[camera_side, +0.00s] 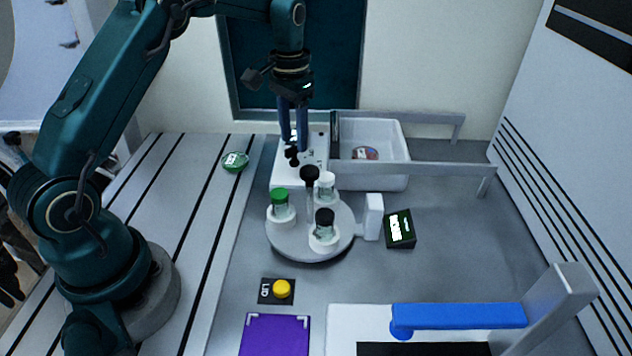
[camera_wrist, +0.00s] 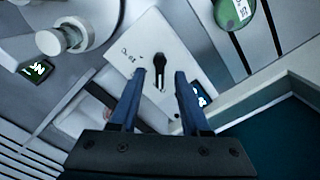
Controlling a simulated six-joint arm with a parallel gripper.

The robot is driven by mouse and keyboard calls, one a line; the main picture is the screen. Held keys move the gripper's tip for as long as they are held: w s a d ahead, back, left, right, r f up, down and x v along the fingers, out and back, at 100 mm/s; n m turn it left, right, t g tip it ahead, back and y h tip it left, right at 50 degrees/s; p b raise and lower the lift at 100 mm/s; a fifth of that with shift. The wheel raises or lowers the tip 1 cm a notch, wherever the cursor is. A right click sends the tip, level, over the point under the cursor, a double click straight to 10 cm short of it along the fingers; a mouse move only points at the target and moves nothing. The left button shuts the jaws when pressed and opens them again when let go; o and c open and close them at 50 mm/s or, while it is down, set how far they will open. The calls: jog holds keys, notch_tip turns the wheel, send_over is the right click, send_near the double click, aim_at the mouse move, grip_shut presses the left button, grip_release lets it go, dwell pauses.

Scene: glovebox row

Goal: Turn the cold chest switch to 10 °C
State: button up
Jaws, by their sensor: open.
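The cold chest is a white open-topped bin (camera_side: 392,133) at the back, with a white switch panel (camera_side: 312,150) at its left; a round red-labelled item lies inside. In the wrist view, the panel (camera_wrist: 163,38) carries a black switch (camera_wrist: 158,70), long and narrow, with small dark marks at its upper left, too small to read. My gripper (camera_side: 291,155) points down over the panel. In the wrist view, my gripper (camera_wrist: 160,74) is open, one finger on each side of the switch. I cannot tell whether the fingers touch it.
A round carousel (camera_side: 295,243) with capped vials stands in front of the panel. A small black display (camera_side: 400,229) is right of it. A green round item (camera_side: 235,161) lies left. A grey rail (camera_side: 440,170) crosses the chest's front. A yellow button (camera_side: 281,289) is nearer.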

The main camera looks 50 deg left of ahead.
jog(key=shift+f, duration=0.75)
grip_shut()
jog(key=shift+m, duration=0.3)
jog(key=shift+d+m, duration=0.1)
jog(key=shift+m, duration=2.8)
